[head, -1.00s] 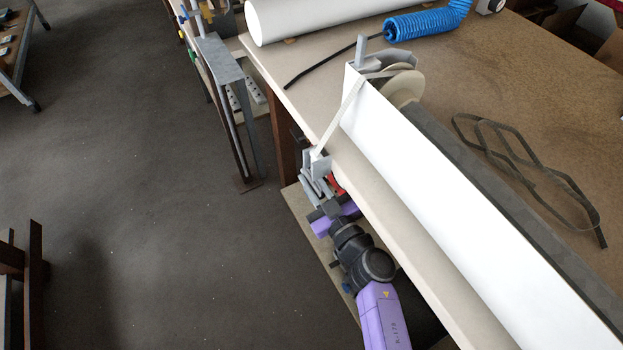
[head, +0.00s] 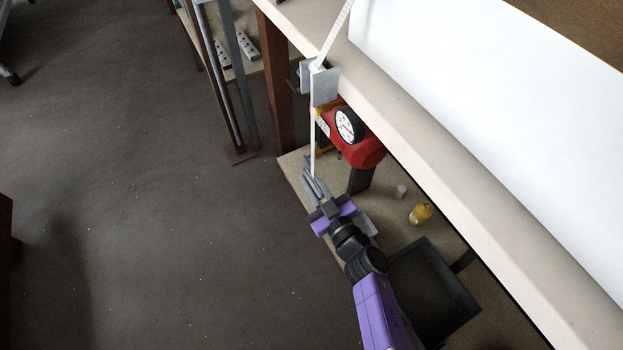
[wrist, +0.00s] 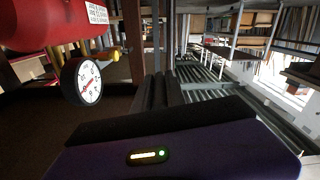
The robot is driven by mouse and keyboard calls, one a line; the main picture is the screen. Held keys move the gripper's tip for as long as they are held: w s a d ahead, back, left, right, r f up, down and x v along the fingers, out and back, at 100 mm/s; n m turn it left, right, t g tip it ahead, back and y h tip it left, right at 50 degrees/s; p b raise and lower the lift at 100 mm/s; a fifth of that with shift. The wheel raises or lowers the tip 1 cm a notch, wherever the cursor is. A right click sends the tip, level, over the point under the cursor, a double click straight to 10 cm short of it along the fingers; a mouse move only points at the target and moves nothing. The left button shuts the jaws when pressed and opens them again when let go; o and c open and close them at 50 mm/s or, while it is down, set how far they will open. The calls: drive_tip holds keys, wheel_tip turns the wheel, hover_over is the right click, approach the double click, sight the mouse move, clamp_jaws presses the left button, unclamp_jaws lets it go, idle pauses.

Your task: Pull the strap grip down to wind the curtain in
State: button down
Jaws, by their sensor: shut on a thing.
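A pale strap (head: 313,140) runs over the bench edge through a grey guide bracket (head: 325,84), then hangs down almost straight to my gripper (head: 312,184). My gripper is below the bench top, beside the lower shelf, and is shut on the strap's lower end. The strap grip itself is hidden between the fingers. In the wrist view the dark fingers (wrist: 160,92) point away from the camera, and the strap cannot be made out. The white curtain or its cover (head: 480,75) lies on the bench; its winding end is out of view.
A red tank (head: 362,152) with a dial gauge (head: 348,126) stands close right of the strap; the gauge shows in the wrist view (wrist: 90,82). A yellow bottle (head: 420,213) and a black tray (head: 432,290) are on the lower shelf. Open floor lies left.

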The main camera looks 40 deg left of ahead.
drive_tip(key=shift+f+b, duration=1.2)
drive_tip(key=shift+f, duration=0.95)
drive_tip(key=c, duration=1.4)
unclamp_jaws()
drive_tip(key=shift+o, duration=0.2)
drive_tip(key=shift+r, duration=0.1)
drive_tip(key=shift+d, duration=0.1)
drive_tip(key=p+v, duration=0.4)
drive_tip(key=v, duration=0.3)
drive_tip(key=shift+s+d+p, duration=0.2)
drive_tip(key=shift+d+p, duration=0.1)
drive_tip(key=shift+p, duration=0.05)
drive_tip(key=shift+d, duration=0.1)
